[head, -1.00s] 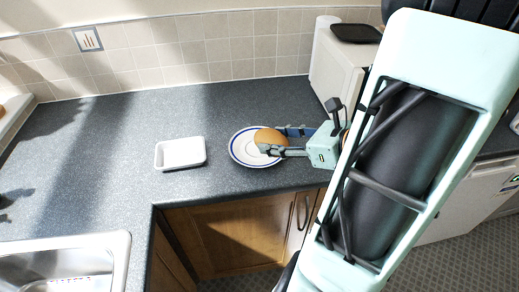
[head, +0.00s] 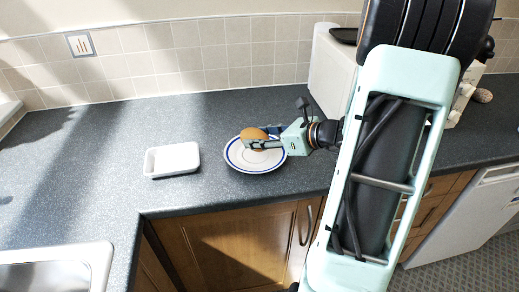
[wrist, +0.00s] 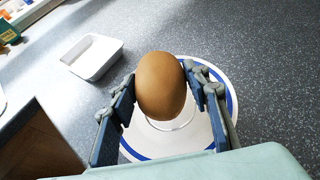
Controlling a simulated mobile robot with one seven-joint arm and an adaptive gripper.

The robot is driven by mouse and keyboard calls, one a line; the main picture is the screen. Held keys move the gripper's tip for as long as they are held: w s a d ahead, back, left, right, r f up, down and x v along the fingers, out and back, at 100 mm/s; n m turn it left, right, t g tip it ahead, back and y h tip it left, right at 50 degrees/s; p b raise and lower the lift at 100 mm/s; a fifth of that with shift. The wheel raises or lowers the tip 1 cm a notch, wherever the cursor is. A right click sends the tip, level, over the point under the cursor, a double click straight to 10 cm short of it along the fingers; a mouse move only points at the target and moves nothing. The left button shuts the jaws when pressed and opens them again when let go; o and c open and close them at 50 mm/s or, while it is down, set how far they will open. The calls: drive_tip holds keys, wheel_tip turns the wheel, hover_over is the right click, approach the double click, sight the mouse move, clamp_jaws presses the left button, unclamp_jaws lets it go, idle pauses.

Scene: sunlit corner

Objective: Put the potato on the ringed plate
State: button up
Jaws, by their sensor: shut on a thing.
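The brown potato (head: 253,134) is held between the fingers of my gripper (head: 266,139), which is shut on it. In the wrist view the potato (wrist: 160,86) sits between both fingertips (wrist: 162,92). The ringed plate (head: 258,165), white with blue rings, lies on the counter right below the potato. The plate also shows in the wrist view (wrist: 165,143), behind and under the potato. I cannot tell whether the potato touches the plate. The plate's middle is partly hidden by the potato and fingers.
A white rectangular dish (head: 172,160) stands on the grey counter (head: 110,150) left of the plate. A sink (head: 60,268) is at the lower left. A white box-like appliance (head: 332,75) stands at the back right. The counter behind the plate is clear.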

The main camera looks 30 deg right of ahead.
drive_tip(key=shift+f+b, duration=0.9)
drive_tip(key=shift+f, duration=0.6)
drive_tip(key=shift+f, duration=0.1)
drive_tip(key=shift+f, duration=0.2)
drive_tip(key=o, duration=1.3)
drive_tip(key=shift+r, duration=0.1)
drive_tip(key=shift+r, duration=0.15)
drive_tip(key=shift+s+d+r, duration=0.2)
drive_tip(key=shift+s, duration=0.05)
drive_tip(key=p+v, duration=0.1)
drive_tip(key=v, duration=1)
drive_tip(key=shift+s+d, duration=0.1)
drive_tip(key=shift+s, duration=0.05)
